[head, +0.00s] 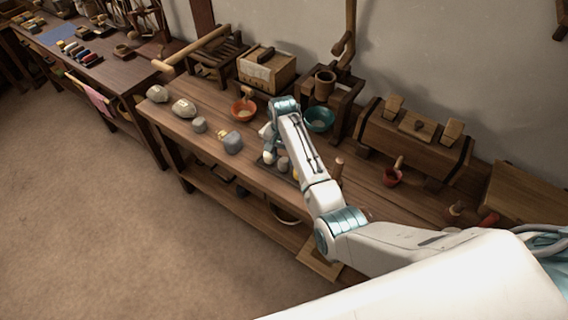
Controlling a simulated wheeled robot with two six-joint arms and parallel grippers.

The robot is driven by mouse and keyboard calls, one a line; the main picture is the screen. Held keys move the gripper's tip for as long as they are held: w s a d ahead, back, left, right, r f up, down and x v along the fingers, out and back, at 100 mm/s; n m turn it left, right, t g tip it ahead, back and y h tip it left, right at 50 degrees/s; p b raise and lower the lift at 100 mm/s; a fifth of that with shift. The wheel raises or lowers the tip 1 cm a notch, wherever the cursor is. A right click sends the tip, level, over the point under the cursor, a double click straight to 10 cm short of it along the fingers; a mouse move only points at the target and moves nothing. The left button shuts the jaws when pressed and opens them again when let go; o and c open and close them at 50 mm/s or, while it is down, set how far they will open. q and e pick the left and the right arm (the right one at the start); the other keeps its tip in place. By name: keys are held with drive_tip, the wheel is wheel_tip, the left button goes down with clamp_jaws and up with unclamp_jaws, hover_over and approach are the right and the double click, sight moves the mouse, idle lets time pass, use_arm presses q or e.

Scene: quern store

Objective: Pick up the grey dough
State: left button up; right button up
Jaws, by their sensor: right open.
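A rounded grey lump (233,144), which looks like the grey dough, sits near the front edge of the wooden bench, with a small yellowish piece (222,134) against its left side. My right arm reaches over the bench from the lower right. My right gripper (268,156) points down to the right of the lump, apart from it. It is open; its fingers are small and partly hidden by my own wrist. A smaller grey piece (283,163) shows beside the gripper, partly covered by my arm. My left gripper is out of view.
A small grey cylinder (199,125) and two pale lumps (183,108) (157,93) lie to the left. An orange bowl (244,111) and a teal bowl (319,120) stand behind. Wooden machines line the wall. The floor in front is clear.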

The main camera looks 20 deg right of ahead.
sight(284, 166)
wheel_tip(284, 166, down, 4)
drive_tip(key=shift+d+f+p, duration=0.1)
drive_tip(key=shift+p, duration=0.4)
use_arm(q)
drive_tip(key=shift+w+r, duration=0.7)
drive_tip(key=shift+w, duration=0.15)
use_arm(e)
drive_tip(key=shift+f, duration=0.4)
drive_tip(key=shift+c, duration=0.2)
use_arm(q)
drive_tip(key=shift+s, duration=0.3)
use_arm(e)
drive_tip(key=c, duration=0.6)
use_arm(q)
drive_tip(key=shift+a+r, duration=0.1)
use_arm(e)
drive_tip(key=shift+r, duration=0.15)
